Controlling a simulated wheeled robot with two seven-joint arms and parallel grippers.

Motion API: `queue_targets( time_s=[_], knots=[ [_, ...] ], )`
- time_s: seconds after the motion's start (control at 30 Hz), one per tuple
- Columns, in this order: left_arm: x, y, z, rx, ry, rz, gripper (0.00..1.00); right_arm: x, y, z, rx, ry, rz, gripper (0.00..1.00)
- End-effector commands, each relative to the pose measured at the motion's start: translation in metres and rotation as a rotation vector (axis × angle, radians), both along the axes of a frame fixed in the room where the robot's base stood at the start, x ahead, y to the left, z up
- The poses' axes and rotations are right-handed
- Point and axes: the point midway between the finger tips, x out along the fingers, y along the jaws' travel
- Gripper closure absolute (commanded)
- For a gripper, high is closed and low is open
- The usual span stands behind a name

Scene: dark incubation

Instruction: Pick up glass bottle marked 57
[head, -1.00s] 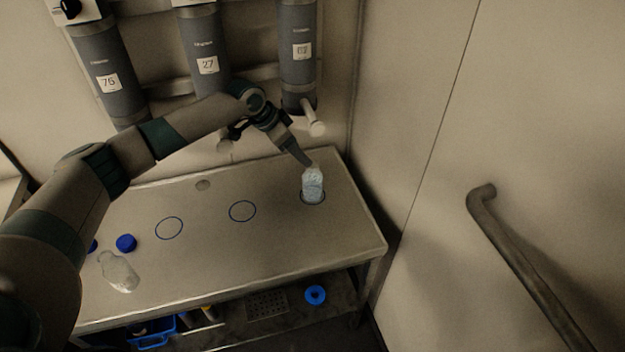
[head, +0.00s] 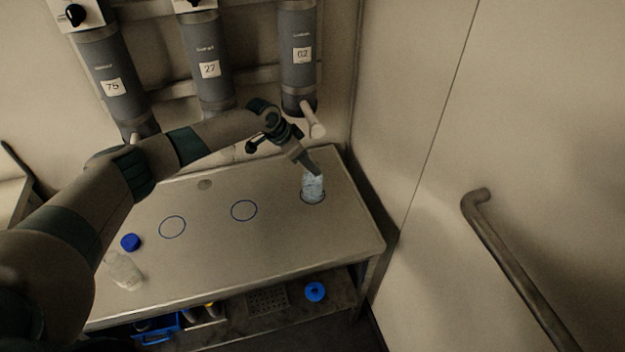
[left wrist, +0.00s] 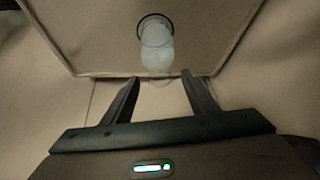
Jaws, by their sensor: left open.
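A clear glass bottle (head: 313,188) with pale bluish contents stands upright in the rightmost blue ring on the table (head: 262,240). No number can be read on it. My left gripper (head: 314,172) is open at the bottle's top in the head view. In the left wrist view the bottle (left wrist: 156,50) lies just beyond the gap between the open fingers of my left gripper (left wrist: 160,88); nothing is held. A second clear bottle (head: 124,270) is at the table's left, partly behind my arm. My right gripper is not in view.
Cylinders marked 75 (head: 112,85), 27 (head: 209,68) and 62 (head: 301,55) hang on the wall above, the last with a pale spout (head: 313,120) near my arm. A blue cap (head: 130,242) lies left. Two blue rings are empty. A door handle (head: 520,265) is right.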

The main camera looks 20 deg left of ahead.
Motion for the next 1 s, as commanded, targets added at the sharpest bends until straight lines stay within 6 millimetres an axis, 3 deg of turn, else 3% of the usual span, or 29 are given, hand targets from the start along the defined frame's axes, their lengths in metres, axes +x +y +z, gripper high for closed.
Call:
queue_targets(
  time_s=[0.57,0.6,0.8,1.0],
  knots=[
    [0.0022,-0.0023,-0.0069,0.000,0.000,0.000,0.47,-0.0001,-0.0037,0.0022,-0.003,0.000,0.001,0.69],
    [0.0022,-0.0023,-0.0069,0.000,0.000,0.000,0.49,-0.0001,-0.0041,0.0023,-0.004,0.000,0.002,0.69],
    [0.0022,-0.0023,-0.0069,0.000,0.000,0.000,0.97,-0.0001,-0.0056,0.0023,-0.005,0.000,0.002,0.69],
    [0.0030,-0.0025,-0.0052,-0.001,-0.002,0.000,1.00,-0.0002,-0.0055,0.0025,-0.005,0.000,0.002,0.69]
  ],
)
